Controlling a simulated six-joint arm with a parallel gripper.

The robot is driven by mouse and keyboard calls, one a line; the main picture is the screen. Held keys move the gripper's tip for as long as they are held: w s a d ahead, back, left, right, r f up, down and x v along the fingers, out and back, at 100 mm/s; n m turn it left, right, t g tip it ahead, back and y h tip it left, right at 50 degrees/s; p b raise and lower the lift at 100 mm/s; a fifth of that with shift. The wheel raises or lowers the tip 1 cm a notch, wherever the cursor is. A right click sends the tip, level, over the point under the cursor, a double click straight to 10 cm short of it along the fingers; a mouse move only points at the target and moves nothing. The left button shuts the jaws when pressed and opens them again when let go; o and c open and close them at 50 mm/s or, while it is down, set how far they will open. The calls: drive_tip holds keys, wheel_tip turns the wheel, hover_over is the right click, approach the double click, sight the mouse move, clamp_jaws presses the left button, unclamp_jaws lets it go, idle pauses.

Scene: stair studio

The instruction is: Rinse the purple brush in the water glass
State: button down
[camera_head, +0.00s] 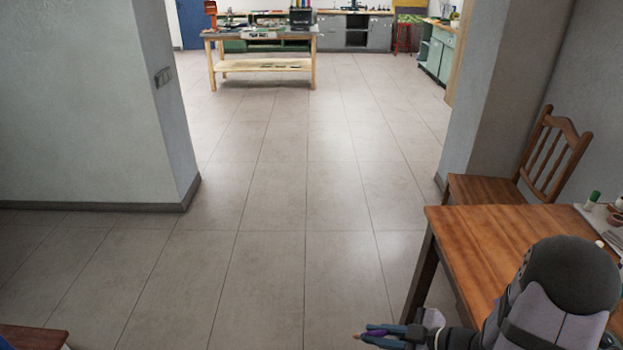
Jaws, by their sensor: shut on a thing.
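My gripper (372,335) is low in the picture, right of the middle, in front of the near left leg of the wooden table. It is shut on a thin purple thing, which looks like the purple brush (377,333). A small orange-brown tip sticks out to the left past the fingers. Most of the brush is hidden by the fingers. I cannot make out a water glass in this view.
The wooden table (487,238) stands at the right, with a chair (547,160) behind it. A green-capped bottle (592,200) and a small brown pot (615,219) sit at its right. A long workbench (262,42) stands far back. The tiled floor between the walls is clear.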

wheel_tip(320, 180, up, 10)
drive_tip(key=p, duration=1)
wheel_tip(320, 180, up, 6)
drive_tip(key=w+d+m+t+h+p, duration=0.1)
drive_tip(key=w+d+m+h+p, duration=0.2)
drive_tip(key=d, duration=0.8)
drive_tip(key=w+d+m+t+h+p, duration=0.1)
drive_tip(key=w+d+m+h, duration=0.3)
drive_tip(key=d, duration=0.6)
drive_tip(key=w+d+m+t+h+p, duration=0.1)
drive_tip(key=w+d+m+h+p, duration=0.3)
drive_tip(key=d, duration=0.7)
drive_tip(key=s+d+r+m+g+h+p, duration=0.1)
drive_tip(key=s+d+r+m+g+h, duration=0.1)
drive_tip(key=s+d+m, duration=0.3)
drive_tip(key=s+d+r+m+g+h+p, duration=0.1)
drive_tip(key=s+d+m, duration=0.5)
drive_tip(key=d, duration=0.7)
drive_tip(key=s+d+r+m+g+h+p, duration=0.2)
drive_tip(key=s+d+m+g, duration=0.3)
drive_tip(key=d, duration=0.4)
drive_tip(key=shift+s+d+r+m+h, duration=0.25)
drive_tip(key=shift+s+r+m, duration=0.35)
drive_tip(key=shift+s, duration=0.6)
drive_tip(key=shift+a+f, duration=0.1)
